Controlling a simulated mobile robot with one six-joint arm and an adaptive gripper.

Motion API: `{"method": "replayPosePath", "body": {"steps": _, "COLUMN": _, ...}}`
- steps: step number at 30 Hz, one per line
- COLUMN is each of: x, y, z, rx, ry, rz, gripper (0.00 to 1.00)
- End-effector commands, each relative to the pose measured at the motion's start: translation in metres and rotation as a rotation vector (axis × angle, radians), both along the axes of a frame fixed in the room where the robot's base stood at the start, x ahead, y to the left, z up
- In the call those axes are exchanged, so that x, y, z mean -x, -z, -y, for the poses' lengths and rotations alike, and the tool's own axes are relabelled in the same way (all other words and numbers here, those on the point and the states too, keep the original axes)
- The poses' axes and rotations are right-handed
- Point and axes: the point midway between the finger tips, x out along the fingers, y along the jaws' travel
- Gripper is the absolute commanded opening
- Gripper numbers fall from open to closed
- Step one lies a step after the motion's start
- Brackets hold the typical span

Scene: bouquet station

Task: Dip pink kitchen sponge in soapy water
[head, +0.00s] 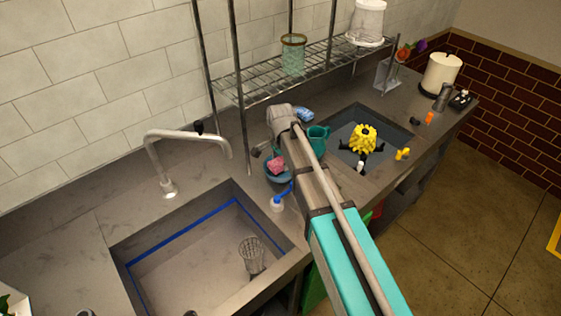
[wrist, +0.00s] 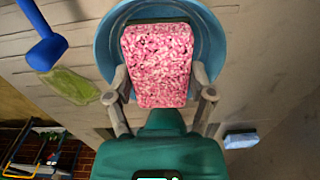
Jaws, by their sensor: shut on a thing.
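The pink kitchen sponge (wrist: 158,62) is a speckled pink block between the two fingers of my gripper (wrist: 158,88), which is shut on it. In the wrist view the sponge overlaps the round blue bowl (wrist: 108,45), with the bowl's rim showing around it. In the head view the sponge (head: 277,166) shows at the blue bowl (head: 274,177), to the left of my arm, which hides part of that area. I cannot tell how deep the sponge sits, and no water surface is clearly visible.
The large sink (head: 160,285) holds a mesh cup (head: 252,256). A second basin with a yellow object (head: 363,139) lies to the right. A wire shelf (head: 290,72) stands behind. A light blue item (wrist: 241,139) lies nearby.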

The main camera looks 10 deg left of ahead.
Motion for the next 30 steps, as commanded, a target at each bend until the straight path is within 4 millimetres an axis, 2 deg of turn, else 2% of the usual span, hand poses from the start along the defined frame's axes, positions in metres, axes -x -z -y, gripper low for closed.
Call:
{"method": "replayPosePath", "body": {"steps": 3, "x": 0.000, "y": 0.011, "z": 0.000, "rx": 0.000, "ry": 0.000, "rz": 0.000, "gripper": 0.32}}
{"method": "replayPosePath", "body": {"steps": 13, "x": 0.000, "y": 0.019, "z": 0.000, "rx": 0.000, "ry": 0.000, "rz": 0.000, "gripper": 0.33}}
{"method": "replayPosePath", "body": {"steps": 15, "x": 0.000, "y": 0.019, "z": 0.000, "rx": 0.001, "ry": 0.000, "rz": -0.001, "gripper": 0.19}}
{"method": "replayPosePath", "body": {"steps": 30, "x": 0.001, "y": 0.019, "z": 0.001, "rx": 0.002, "ry": 0.000, "rz": -0.003, "gripper": 0.19}}
